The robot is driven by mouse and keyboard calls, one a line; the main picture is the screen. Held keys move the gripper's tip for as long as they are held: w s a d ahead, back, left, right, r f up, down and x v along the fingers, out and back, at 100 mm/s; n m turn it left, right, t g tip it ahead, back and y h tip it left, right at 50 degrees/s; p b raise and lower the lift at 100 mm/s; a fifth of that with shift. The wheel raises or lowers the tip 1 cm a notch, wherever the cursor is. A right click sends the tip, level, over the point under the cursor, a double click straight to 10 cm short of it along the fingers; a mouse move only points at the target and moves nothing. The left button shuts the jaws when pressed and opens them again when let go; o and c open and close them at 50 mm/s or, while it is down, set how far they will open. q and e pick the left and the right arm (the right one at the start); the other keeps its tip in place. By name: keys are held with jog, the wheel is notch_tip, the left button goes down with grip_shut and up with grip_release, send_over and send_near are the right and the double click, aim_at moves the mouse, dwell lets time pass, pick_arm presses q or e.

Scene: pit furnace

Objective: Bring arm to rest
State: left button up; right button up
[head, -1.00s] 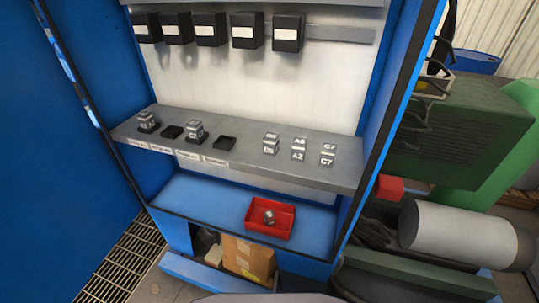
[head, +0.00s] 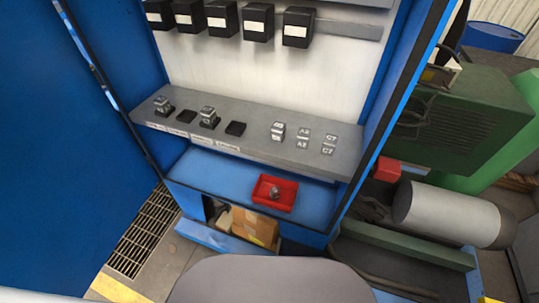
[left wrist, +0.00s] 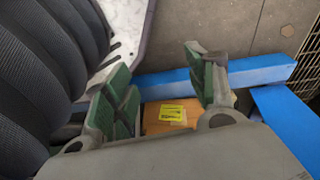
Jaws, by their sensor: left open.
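My left gripper (left wrist: 163,85) shows in the left wrist view. Its two green-padded fingers are spread apart with nothing between them. Beyond and below them are a blue bar (left wrist: 262,71) and a brown cardboard box (left wrist: 166,127) with a yellow label. Neither gripper shows in the head view, and my right gripper is not in view at all.
A blue cabinet has a grey shelf (head: 255,140) with marked cubes (head: 278,131) and black pads (head: 236,129). A red tray (head: 262,203) holding a small grey piece (head: 276,192) sits below. A grey cylinder (head: 445,213) lies to the right. Floor grating (head: 143,230) is at left.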

pick_arm(q)
jog(key=s+a+r+p, duration=0.1)
jog(key=s+a+p, duration=0.1)
jog(key=s+p, duration=0.3)
jog(key=s+a+r+g+p, duration=0.1)
jog(key=s+a+r+p, duration=0.1)
jog(key=s+p, duration=0.4)
jog(key=shift+s+a+y, duration=0.2)
jog(key=shift+s+y, duration=0.1)
jog(key=shift+s, duration=0.9)
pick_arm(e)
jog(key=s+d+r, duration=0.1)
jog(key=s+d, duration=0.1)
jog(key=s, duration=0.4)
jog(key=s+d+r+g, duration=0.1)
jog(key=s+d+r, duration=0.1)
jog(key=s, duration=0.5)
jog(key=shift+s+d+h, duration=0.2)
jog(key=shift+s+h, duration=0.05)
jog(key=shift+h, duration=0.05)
pick_arm(q)
jog(key=shift+f, duration=0.1)
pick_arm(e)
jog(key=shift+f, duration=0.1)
